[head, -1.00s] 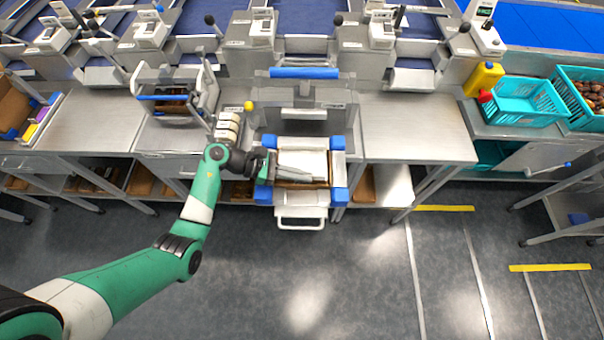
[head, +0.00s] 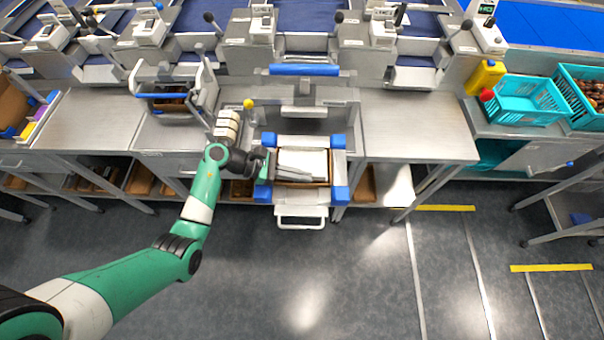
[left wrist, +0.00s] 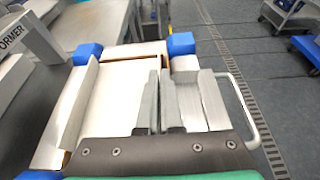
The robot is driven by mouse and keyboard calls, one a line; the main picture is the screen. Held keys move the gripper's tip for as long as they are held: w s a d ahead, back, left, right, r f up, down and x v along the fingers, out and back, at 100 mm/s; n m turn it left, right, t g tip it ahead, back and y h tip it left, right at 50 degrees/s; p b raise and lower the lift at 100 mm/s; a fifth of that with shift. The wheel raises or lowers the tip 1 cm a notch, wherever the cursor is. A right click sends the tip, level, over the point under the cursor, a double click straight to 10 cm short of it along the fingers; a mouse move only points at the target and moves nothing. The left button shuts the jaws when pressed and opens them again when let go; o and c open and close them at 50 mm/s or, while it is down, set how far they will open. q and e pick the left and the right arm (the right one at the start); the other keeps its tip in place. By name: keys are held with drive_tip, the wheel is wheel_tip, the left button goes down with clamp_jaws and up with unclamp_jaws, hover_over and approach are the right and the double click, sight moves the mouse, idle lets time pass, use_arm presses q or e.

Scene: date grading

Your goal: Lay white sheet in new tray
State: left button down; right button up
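A brown cardboard tray (head: 302,184) stands in a metal holder with blue corner blocks. The white sheet (head: 316,160) lies over the tray's inside, with brown edge showing around it; it also shows in the left wrist view (left wrist: 108,100). My left gripper (head: 300,170) reaches in from the left, low over the tray. In the left wrist view its two grey fingers (left wrist: 159,100) are close together at the sheet and look shut on it; the pinched part is hidden. My right gripper is not in view.
The blue corner blocks (head: 340,194) and holder edges stand close around the fingers. White stacked blocks (head: 227,125) with a yellow knob are just behind my left wrist. A bare steel table (head: 415,130) is to the right, with turquoise crates (head: 525,103) beyond.

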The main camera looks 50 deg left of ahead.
use_arm(q)
drive_tip(key=c, duration=1.5)
unclamp_jaws()
drive_tip(key=shift+f, duration=0.3)
drive_tip(key=shift+c, duration=0.2)
drive_tip(key=o, duration=0.5)
drive_tip(key=shift+o, duration=0.2)
drive_tip(key=shift+o, duration=1.4)
wheel_tip(320, 180, up, 12)
drive_tip(key=p, duration=1)
